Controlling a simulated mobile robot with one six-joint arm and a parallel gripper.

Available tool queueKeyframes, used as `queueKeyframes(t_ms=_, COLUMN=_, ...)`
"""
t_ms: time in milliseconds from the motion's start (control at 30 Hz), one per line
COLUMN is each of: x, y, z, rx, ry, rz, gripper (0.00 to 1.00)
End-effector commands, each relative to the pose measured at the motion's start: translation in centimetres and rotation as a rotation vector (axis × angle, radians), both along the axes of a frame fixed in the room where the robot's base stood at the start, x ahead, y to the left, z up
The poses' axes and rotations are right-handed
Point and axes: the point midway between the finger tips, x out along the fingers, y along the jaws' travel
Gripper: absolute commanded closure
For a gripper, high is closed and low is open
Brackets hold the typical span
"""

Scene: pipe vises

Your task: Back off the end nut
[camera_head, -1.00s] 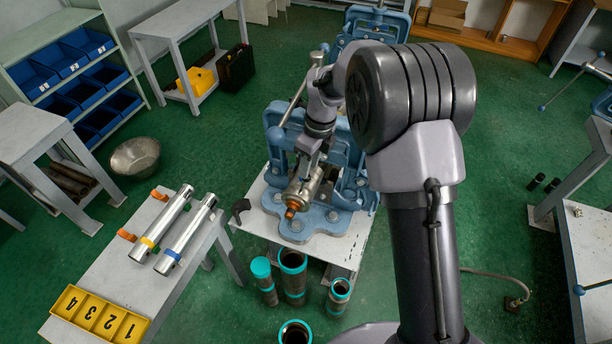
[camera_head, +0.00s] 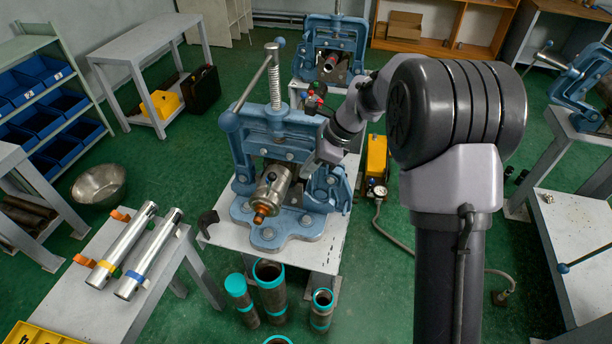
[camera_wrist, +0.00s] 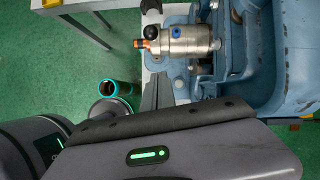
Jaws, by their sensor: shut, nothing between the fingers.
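A silver cylinder (camera_head: 270,187) lies in the blue pipe vise (camera_head: 281,150) on the white stand. A copper-coloured end piece (camera_head: 260,214), seemingly the end nut, sticks out of its near end. In the wrist view the cylinder (camera_wrist: 190,41) lies sideways with the copper end (camera_wrist: 148,44) pointing left. My gripper (camera_head: 309,170) is shut and empty, to the right of the cylinder and apart from the copper end. Its narrow dark fingers (camera_wrist: 157,92) show in the wrist view below the copper end. I cannot tell whether the fingers touch the vise frame.
A dark hook-shaped piece (camera_head: 208,221) is at the stand's left edge. Teal-rimmed pipes (camera_head: 270,287) stand on the floor in front. Two silver tubes (camera_head: 125,245) lie on the left bench. A yellow unit with a gauge (camera_head: 376,160) and hose stands behind right.

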Motion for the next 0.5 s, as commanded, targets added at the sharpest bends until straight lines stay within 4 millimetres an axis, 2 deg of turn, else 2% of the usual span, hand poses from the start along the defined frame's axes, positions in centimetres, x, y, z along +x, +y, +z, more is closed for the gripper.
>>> queueKeyframes(t_ms=33, x=0.1, y=0.5, z=-1.3, rx=0.0, ry=0.002, rz=0.001, gripper=1.0)
queueKeyframes(t_ms=300, x=0.8, y=3.2, z=-6.5, rx=-0.002, ry=0.003, rz=0.0, gripper=1.0)
queueKeyframes(t_ms=500, x=1.2, y=6.1, z=-5.4, rx=-0.002, ry=-0.001, rz=0.001, gripper=1.0)
